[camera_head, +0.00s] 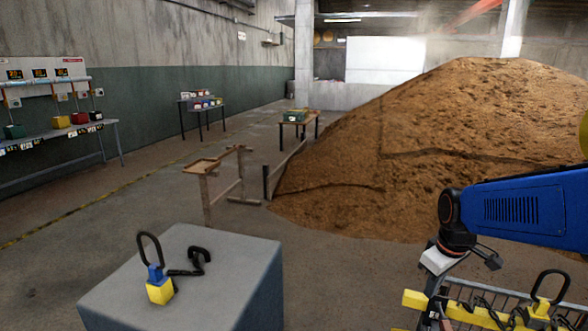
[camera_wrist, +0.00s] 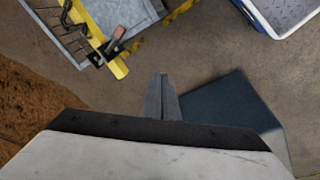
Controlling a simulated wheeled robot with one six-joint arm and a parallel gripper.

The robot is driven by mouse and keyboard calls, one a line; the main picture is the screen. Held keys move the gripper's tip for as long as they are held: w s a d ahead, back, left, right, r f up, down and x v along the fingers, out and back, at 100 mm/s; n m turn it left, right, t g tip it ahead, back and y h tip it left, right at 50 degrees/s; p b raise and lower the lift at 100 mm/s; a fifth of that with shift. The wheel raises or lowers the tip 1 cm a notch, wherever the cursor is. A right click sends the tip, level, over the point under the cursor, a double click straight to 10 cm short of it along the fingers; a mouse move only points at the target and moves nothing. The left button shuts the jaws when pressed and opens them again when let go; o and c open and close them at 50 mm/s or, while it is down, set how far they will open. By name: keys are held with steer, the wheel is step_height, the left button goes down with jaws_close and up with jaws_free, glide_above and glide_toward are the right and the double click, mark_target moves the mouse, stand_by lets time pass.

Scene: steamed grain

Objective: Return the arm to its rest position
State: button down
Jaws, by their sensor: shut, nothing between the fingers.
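My blue arm (camera_head: 520,208) reaches in from the right edge of the head view, bent at its dark wrist joint. My gripper (camera_head: 490,259) hangs beside the joint, in front of the brown grain heap (camera_head: 470,120). In the wrist view my gripper (camera_wrist: 161,78) shows its two grey fingers together, with nothing between them. The fingers are in the air above the floor, apart from the things around them.
A rack with a yellow bar (camera_head: 455,308) stands close below my arm. A grey block (camera_head: 215,285) at front left carries a yellow-and-blue looped piece (camera_head: 159,287) and a black piece (camera_head: 190,264). A blue-edged white tray (camera_wrist: 285,12) shows in the wrist view. Concrete floor lies between.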

steer(key=s+a+r+m+t, duration=0.1)
steer(key=s+a+m, duration=0.1)
steer(key=s, duration=0.6)
steer(key=s+a+r+m+t, duration=0.1)
steer(key=s+a+r+m, duration=0.1)
steer(key=s, duration=0.7)
steer(key=shift+s+a+r+m, duration=0.15)
steer(key=shift+a+r+m, duration=0.1)
steer(key=shift+a+m, duration=0.5)
steer(key=shift+d, duration=0.2)
